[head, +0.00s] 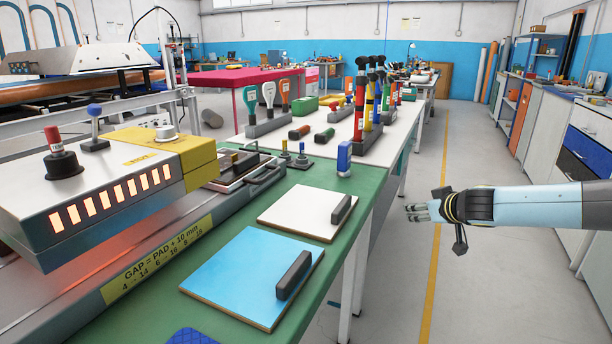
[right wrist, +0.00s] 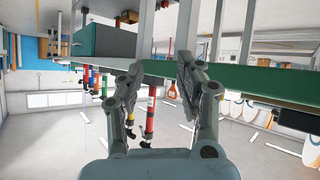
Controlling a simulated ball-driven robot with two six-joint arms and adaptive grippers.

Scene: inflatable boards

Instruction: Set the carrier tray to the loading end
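What looks like the carrier tray (head: 266,176) is a grey, low tray with a dark bar handle, at the far end of the heater machine's bed in the head view. Dark and reddish flat pieces lie on it, and the machine's yellow-ended head hides part of its near side. My right gripper (head: 412,212) is over the aisle, right of the green bench and well apart from the tray. In the right wrist view its two fingers (right wrist: 157,78) are spread with nothing between them. My left gripper does not show.
The heater machine (head: 120,195) glows orange underneath. On the green bench (head: 225,237) lie a blue board (head: 235,275) and a white board (head: 295,212), each with a dark handle. A blue upright block (head: 344,158) stands behind them. The aisle floor (head: 400,280) is clear.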

